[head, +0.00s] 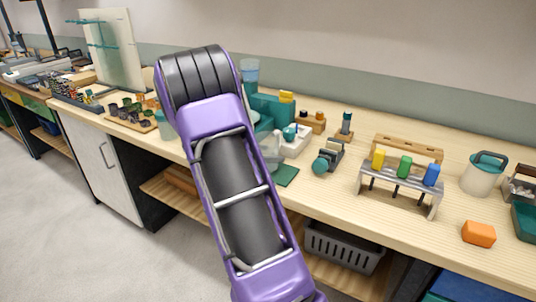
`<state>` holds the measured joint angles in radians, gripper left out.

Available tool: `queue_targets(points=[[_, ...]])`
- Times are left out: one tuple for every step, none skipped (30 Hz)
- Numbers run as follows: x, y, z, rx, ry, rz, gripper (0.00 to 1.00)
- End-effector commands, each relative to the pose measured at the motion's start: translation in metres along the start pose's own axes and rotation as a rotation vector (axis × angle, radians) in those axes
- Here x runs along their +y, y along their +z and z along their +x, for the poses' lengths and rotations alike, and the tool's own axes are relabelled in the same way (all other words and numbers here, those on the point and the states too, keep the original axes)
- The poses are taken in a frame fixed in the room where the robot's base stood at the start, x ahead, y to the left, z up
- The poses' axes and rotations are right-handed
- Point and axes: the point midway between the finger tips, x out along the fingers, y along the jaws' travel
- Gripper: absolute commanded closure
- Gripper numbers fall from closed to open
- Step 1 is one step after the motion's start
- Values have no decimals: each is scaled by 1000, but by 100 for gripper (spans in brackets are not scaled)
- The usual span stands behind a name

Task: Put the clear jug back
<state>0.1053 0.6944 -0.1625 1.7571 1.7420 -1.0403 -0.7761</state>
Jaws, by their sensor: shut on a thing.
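My purple arm rises across the middle of the head view and bends over at its top. My gripper is hidden behind it, so I cannot see its fingers or what they hold. A see-through greyish vessel (271,152), which looks like the clear jug, shows just right of the arm, partly covered by it. It is beside or above a dark green mat (287,175) on the bench; I cannot tell whether it touches it.
The wooden bench (330,206) runs along the wall. Right of the mat stand a teal-ended device (321,165), a metal rack (399,191) with coloured blocks, a lidded white pot (483,175) and an orange block (479,234). A grey basket (343,247) sits below.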

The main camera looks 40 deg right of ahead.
Motion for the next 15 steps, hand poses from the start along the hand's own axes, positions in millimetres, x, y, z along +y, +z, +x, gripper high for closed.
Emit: queue_targets(points=[[0,0,0,1,0,0,83],[0,1,1,1,0,-1,83],[0,2,1,1,0,-1,83],[0,3,1,1,0,-1,83],[0,4,2,0,0,-1,9],[0,3,1,0,-1,-1,2],[0,3,2,0,0,-1,0],[0,4,1,0,-1,-1,0],[0,4,2,0,0,-1,0],[0,4,2,0,0,-1,0],[0,4,2,0,0,-1,0],[0,4,2,0,0,-1,0],[0,3,1,0,0,-1,0],[0,3,1,0,0,0,0],[0,2,1,0,-1,1,0]])
